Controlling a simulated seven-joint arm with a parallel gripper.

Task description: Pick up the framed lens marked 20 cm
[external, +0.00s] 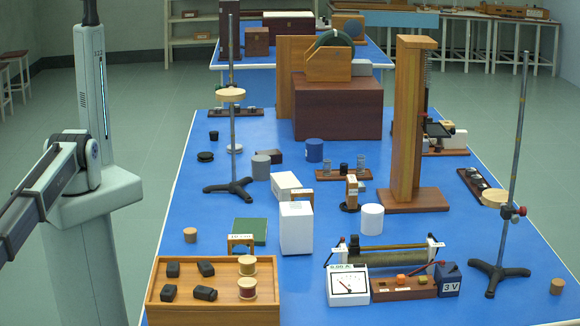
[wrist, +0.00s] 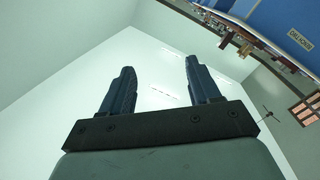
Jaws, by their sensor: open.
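My gripper (wrist: 158,66) shows in the wrist view with its two dark fingers apart and nothing between them. It points at bare pale wall or ceiling, away from the bench objects. In the external view only my arm shows at the left edge; the gripper is out of that view. A small wooden frame with a pale label (external: 241,240) stands behind the wooden tray. Another wooden frame (external: 301,196) is partly hidden behind a white box. A wooden piece on a round dark base (external: 351,192) stands further right. Their markings are too small to read, so I cannot tell which is 20 cm.
The blue bench (external: 205,222) is crowded. A wooden tray (external: 200,309) with dark blocks and spools is at the front left. A white box (external: 297,228), a tall wooden post (external: 408,125), a coil apparatus (external: 384,256) and two rod stands (external: 233,135) (external: 517,140) rise from it.

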